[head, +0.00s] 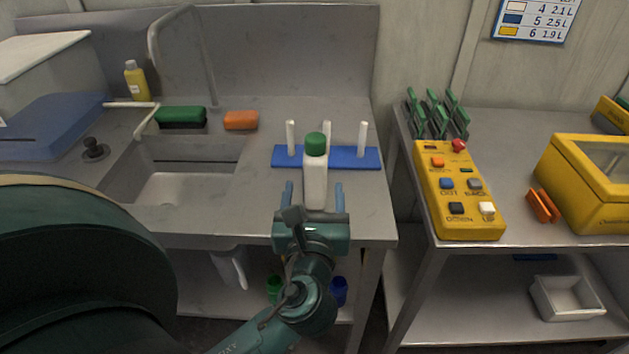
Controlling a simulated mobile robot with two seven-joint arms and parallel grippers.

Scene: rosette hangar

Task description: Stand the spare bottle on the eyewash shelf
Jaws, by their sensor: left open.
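A white bottle with a green cap (315,178) stands upright near the front edge of the sink counter, in front of a blue peg board. It is the likely spare bottle, but no label tells me so. My left gripper (314,190) is open at the bottle, with one blue finger on each side of it and small gaps between. The bottle's base is partly hidden by the gripper. I cannot pick out an eyewash shelf in this view. My right gripper is not in view.
The blue peg board (358,160) has white upright pegs. A sink (180,188), green sponge (182,117), orange sponge (241,120) and yellow bottle (136,82) lie left. Right, past a gap, a bench carries a yellow control box (458,190) and yellow case (590,180).

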